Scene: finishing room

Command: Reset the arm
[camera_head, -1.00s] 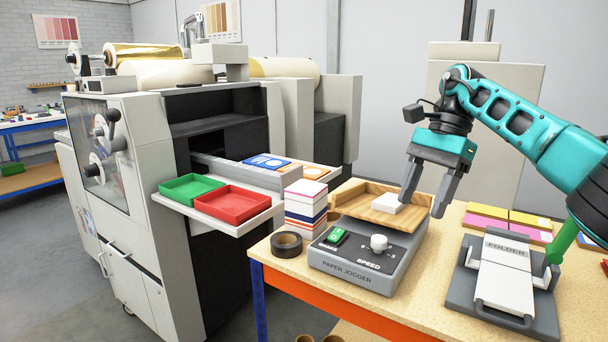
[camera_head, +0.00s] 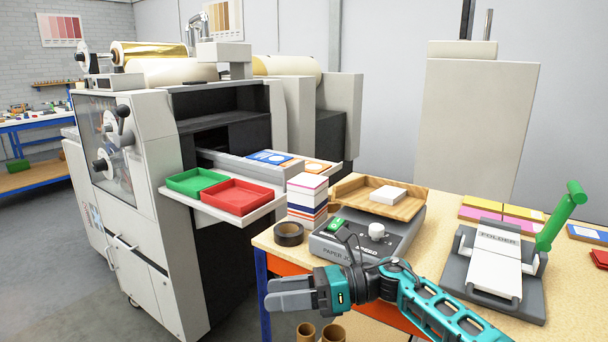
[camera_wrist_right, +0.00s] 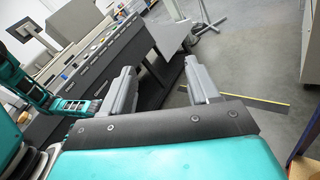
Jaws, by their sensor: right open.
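My right arm, teal and black, reaches in from the bottom right in the head view. Its gripper (camera_head: 290,294) points left, in front of the table's front edge and below the paper jogger. In the right wrist view the two grey fingers of this gripper (camera_wrist_right: 162,90) stand apart with nothing between them, over grey floor and a machine. The paper jogger (camera_head: 345,252) carries a wooden tray (camera_head: 350,196) with a white block of paper (camera_head: 388,195) on it. My left gripper is not in the head view.
A folder (camera_head: 494,270) with a green lever stands on the table at the right. A black tape roll (camera_head: 289,234) and a stack of cards (camera_head: 306,200) sit at the table's left. Green (camera_head: 197,181) and red (camera_head: 240,196) trays rest on the machine's shelf. Floor left of my gripper is clear.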

